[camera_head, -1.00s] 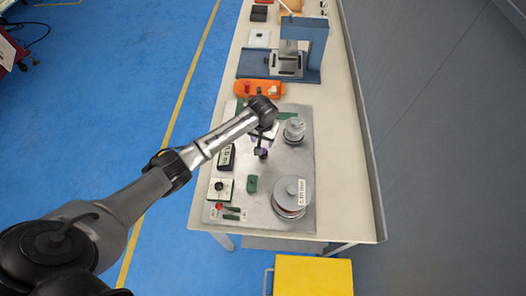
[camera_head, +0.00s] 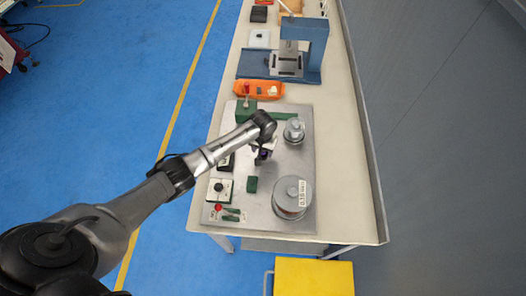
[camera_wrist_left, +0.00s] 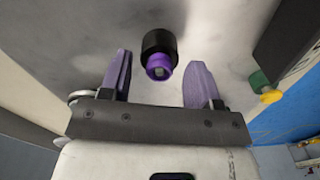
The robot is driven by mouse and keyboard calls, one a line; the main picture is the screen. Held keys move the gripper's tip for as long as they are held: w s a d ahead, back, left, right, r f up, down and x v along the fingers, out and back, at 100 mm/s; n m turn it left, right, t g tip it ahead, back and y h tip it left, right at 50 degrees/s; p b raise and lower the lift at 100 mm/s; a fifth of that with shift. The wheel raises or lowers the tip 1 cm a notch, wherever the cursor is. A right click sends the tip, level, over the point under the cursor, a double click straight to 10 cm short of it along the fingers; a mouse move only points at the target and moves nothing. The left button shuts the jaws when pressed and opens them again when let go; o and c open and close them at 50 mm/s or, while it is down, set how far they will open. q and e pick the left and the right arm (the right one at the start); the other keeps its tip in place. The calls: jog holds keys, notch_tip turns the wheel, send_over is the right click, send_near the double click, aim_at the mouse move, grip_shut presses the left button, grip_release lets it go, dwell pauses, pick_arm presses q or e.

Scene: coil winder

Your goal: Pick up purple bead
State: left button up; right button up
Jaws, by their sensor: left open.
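The purple bead (camera_wrist_left: 159,66) shows in the left wrist view, seated against a black cylindrical piece (camera_wrist_left: 158,42) above the metal plate. My left gripper (camera_wrist_left: 158,75) is open, with its two purple-grey fingers on either side of the bead and clear space between them and it. In the head view my left gripper (camera_head: 263,155) is over the middle of the metal plate, and a small purple spot shows there; the bead is mostly hidden. My right gripper is not in view.
The grey metal plate (camera_head: 272,222) carries a large grey spool (camera_head: 292,195), a smaller spool (camera_head: 294,131), a green block (camera_head: 252,184) and a control box (camera_head: 220,190). Behind it are an orange tray (camera_head: 258,90) and a blue press (camera_head: 312,50). A wall runs along the right.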

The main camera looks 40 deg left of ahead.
pick_arm(q)
jog(key=shift+c, duration=0.4)
jog(key=c, duration=0.9)
jog(key=shift+r, duration=0.15)
jog(key=shift+c, duration=0.2)
jog(key=shift+r, duration=0.3)
notch_tip(320, 180, up, 4)
jog(key=shift+d+f+p, duration=0.15)
jog(key=shift+p, duration=0.3)
jog(key=d+r, duration=0.6)
jog(key=d, duration=0.5)
jog(key=shift+d+r+p, duration=0.2)
jog(key=shift+p, duration=0.2)
jog(key=shift+w, duration=0.1)
